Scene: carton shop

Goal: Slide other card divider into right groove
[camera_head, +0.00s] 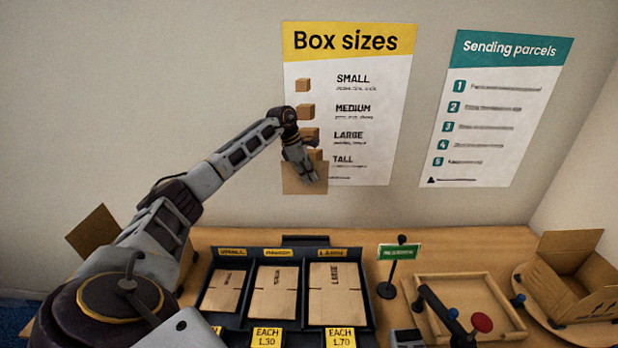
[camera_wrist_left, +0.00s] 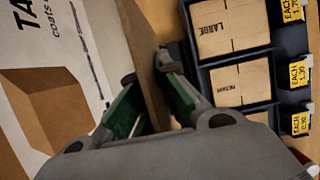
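My left gripper (camera_head: 305,172) is raised in front of the wall poster, well above the table. It is shut on a brown card divider (camera_head: 291,178), which hangs upright around the fingertips. In the left wrist view the card divider (camera_wrist_left: 143,45) stands edge-on between the green-padded fingers (camera_wrist_left: 150,95). An open carton (camera_head: 567,285) stands on a round board at the far right, far from the gripper. I cannot make out any groove. My right gripper is not in view.
A black rack (camera_head: 372,318) with several flat cartons stands mid-table. A green sign (camera_head: 399,251), a wooden tray (camera_head: 490,281) and a red knob (camera_head: 482,322) stand between rack and carton. A brown panel (camera_head: 92,229) shows at left, partly behind my arm.

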